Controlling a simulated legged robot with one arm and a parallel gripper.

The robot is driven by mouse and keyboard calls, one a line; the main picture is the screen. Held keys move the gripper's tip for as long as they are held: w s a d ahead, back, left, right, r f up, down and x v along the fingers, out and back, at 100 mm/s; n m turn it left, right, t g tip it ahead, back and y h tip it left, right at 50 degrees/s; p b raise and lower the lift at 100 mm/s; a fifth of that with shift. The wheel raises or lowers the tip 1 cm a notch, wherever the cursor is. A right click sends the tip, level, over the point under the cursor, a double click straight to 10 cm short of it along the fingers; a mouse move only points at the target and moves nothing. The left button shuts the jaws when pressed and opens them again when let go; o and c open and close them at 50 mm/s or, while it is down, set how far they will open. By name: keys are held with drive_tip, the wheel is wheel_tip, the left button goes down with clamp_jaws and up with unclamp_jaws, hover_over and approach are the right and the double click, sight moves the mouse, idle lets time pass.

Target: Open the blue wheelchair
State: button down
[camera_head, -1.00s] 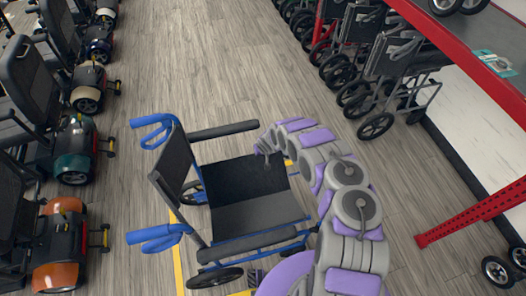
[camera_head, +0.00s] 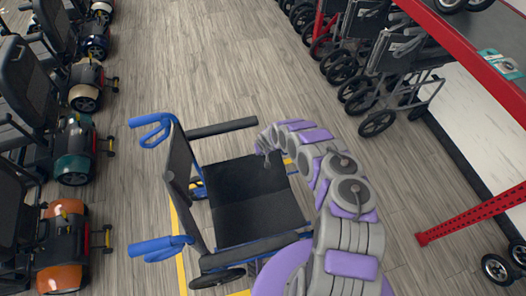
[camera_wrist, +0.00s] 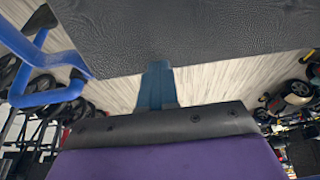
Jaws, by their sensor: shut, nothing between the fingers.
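The blue wheelchair (camera_head: 255,208) stands on the floor in the middle of the head view. Its black seat lies spread out nearly flat between two black armrests. Its backrest (camera_head: 181,183) and two blue push handles are on the left. My gripper (camera_head: 264,148) is small and dark there, at the seat's far right corner by the end of the far armrest; contact is unclear. In the wrist view, a black textured panel (camera_wrist: 190,35) of the chair fills the top and a blue tube (camera_wrist: 50,95) is at left. My shut, empty gripper (camera_wrist: 158,72) points at the panel.
A row of mobility scooters (camera_head: 75,150) lines the left side. Folded wheelchairs (camera_head: 390,75) stand at the upper right, beside a red-edged shelf (camera_head: 450,45). A red beam (camera_head: 470,214) slants at the right. The wooden floor behind the wheelchair is clear.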

drive_tip(key=a+p+v, duration=0.1)
drive_tip(key=p+v, duration=0.5)
drive_tip(key=v, duration=0.8)
drive_tip(key=w+f+n+g+y+b, duration=0.1)
drive_tip(key=f+n+b, duration=0.3)
drive_tip(key=n, duration=0.2)
drive_tip(key=w+a+f+n+g+b, duration=0.1)
drive_tip(key=w+f+n+b, duration=0.1)
drive_tip(key=f+n+b, duration=0.2)
drive_tip(key=w+a+f+n+g+y+b, duration=0.1)
drive_tip(key=f+n+b, duration=0.3)
drive_tip(key=n, duration=0.4)
drive_tip(key=shift+w+f+y, duration=0.15)
drive_tip(key=shift+w+y, duration=0.15)
drive_tip(key=shift+w, duration=0.15)
drive_tip(key=shift+w+f, duration=0.15)
drive_tip(key=shift+f, duration=0.3)
